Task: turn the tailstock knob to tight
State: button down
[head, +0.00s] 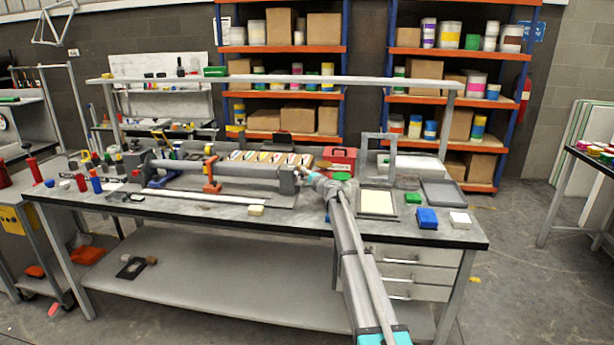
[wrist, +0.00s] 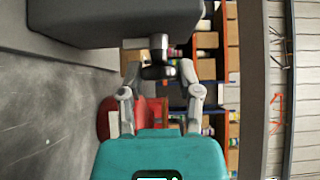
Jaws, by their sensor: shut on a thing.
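The tailstock (head: 288,181) is a grey block at the right end of the long fixture on the bench. In the wrist view its dark grey body (wrist: 115,22) fills the top left. The tailstock knob (wrist: 158,72) is a small dark piece on a grey shaft beside that body. My gripper (wrist: 158,82) has one finger on each side of the knob and is shut on it. In the head view my gripper (head: 306,176) reaches the tailstock from the right, and the knob is too small to make out. I cannot read the knob's turn setting.
The workbench (head: 300,222) carries the fixture, with an orange clamp (head: 211,175) along it. A red toolbox (head: 339,158) stands behind my gripper.

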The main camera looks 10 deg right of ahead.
jog(key=shift+a+r+m+p, duration=0.15)
jog(key=shift+a+m+p, duration=0.15)
jog(key=shift+p, duration=0.3)
jog(key=shift+g, duration=0.5)
jog(key=m+g+p, duration=0.1)
jog(key=p, duration=0.2)
jog(key=shift+a+h, duration=0.1)
jog(key=shift+h, duration=0.2)
jog(key=m+g+p, duration=0.2)
jog(key=g+p, duration=0.1)
jog(key=shift+r+p, duration=0.1)
jog(key=shift+p, duration=0.25)
jog(key=m+g+p, duration=0.2)
jog(key=shift+g+p, duration=0.3)
jog(key=shift+p, duration=0.05)
jog(key=g, duration=0.1)
jog(key=m+g+p, duration=0.2)
jog(key=g, duration=0.1)
jog(key=shift+w+f, duration=0.1)
jog(key=shift+f, duration=0.15)
jog(key=shift+f+m+g+y, duration=0.1)
jog(key=shift+m+g+y, duration=0.5)
jog(key=shift+m+g, duration=0.45)
jog(key=shift+g, duration=0.55)
jog(key=shift+s+y, duration=0.2)
jog(key=shift+y, duration=0.1)
